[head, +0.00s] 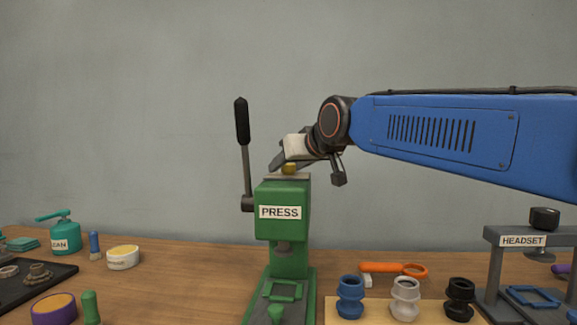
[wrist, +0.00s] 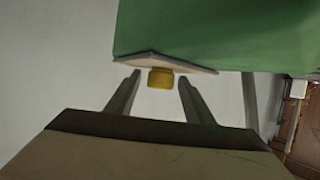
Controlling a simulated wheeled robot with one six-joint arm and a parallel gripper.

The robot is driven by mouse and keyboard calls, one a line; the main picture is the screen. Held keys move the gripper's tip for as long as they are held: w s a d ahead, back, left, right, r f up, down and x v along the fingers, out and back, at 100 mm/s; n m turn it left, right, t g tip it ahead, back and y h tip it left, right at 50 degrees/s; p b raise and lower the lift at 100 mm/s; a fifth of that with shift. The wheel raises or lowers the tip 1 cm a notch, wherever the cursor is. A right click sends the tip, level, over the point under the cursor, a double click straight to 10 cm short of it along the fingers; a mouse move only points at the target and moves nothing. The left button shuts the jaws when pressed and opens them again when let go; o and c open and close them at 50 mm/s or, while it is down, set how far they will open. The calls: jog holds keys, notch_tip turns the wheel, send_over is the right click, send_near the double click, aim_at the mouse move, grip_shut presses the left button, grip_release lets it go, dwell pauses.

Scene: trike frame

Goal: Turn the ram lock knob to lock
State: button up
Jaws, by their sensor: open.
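The green press (head: 282,235) with a "PRESS" label stands on the workbench in the head view. A small yellow knob (head: 289,169) sits on the plate at its top, and it also shows in the wrist view (wrist: 161,79). My gripper (head: 279,163) is at the top of the press, next to the knob. In the wrist view my gripper (wrist: 157,84) is open, with one finger on each side of the knob and gaps between. The press's green body (wrist: 215,35) fills the upper part of that view. I cannot tell the knob's turn position.
The press's black-handled lever (head: 243,150) rises on its left. Blue, grey and black cups (head: 405,299) stand on a board at the right, before an orange wrench (head: 395,269). A "HEADSET" stand (head: 522,241) is further right. The space above the bench left of the lever is clear.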

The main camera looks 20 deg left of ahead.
jog(key=c, duration=1)
jog(key=shift+c, duration=0.2)
jog(key=shift+n+g+y, duration=0.6)
jog(key=shift+n+g, duration=0.2)
jog(key=shift+w+n+g+y, duration=0.1)
jog(key=shift+n+g+y, duration=0.4)
jog(key=shift+n+g, duration=0.4)
jog(key=n+g, duration=0.2)
jog(key=n+g+y, duration=0.1)
jog(key=n+g, duration=0.1)
jog(key=shift+g+y, duration=0.3)
jog(key=shift+g, duration=0.1)
jog(key=n+g, duration=0.4)
jog(key=g, duration=0.1)
jog(key=shift+n, duration=0.4)
jog(key=shift+n+g+h, duration=1.4)
jog(key=shift+n+g, duration=0.5)
jog(key=shift+g, duration=0.1)
jog(key=shift+n+g+h, duration=0.3)
jog(key=shift+g, duration=0.1)
